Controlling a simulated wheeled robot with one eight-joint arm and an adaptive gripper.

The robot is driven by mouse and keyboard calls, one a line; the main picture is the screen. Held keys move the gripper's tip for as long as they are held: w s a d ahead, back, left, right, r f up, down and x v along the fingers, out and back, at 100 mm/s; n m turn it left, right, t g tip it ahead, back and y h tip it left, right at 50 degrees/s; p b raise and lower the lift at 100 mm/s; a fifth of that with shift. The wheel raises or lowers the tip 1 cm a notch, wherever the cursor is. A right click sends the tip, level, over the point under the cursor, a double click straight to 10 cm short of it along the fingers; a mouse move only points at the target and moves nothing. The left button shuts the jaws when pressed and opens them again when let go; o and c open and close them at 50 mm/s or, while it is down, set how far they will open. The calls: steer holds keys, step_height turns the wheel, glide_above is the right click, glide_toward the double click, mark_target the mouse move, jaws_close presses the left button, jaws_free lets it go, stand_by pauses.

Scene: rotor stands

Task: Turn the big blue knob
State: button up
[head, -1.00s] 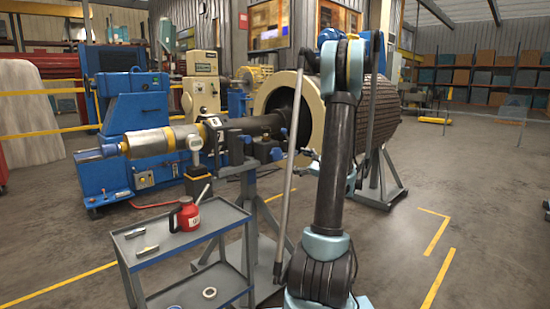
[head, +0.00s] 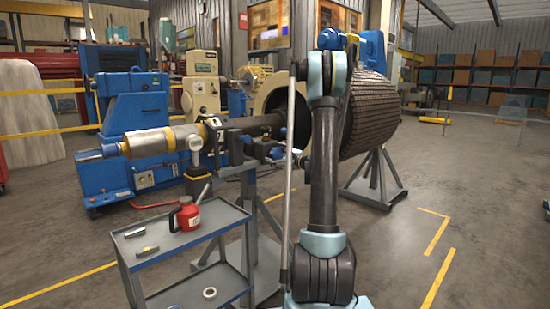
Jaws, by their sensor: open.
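Small blue knobs sit on the dark stand that holds the long shaft, one blue knob (head: 247,139) on its upper right and another blue knob (head: 276,153) farther right. I cannot tell which is the big one. My arm rises upright just right of the stand.
A grey two-shelf cart (head: 150,262) stands front left with a red can (head: 187,215). A thin grey pole (head: 289,180) shows left of my arm. A large ribbed rotor (head: 365,115) on a stand is behind my arm. The right floor is clear.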

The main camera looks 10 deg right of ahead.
steer(key=shift+w+a, duration=0.1)
steer(key=shift+w, duration=0.05)
steer(key=c, duration=1.1)
steer(key=shift+o, duration=0.2)
steer(key=shift+a, duration=0.15)
steer(key=n, duration=0.4)
steer(key=shift+f, duration=0.1)
steer(key=n, duration=0.4)
steer(key=shift+s+f+n, duration=0.15)
steer(key=shift+s+n, duration=0.05)
steer(key=shift+n, duration=0.1)
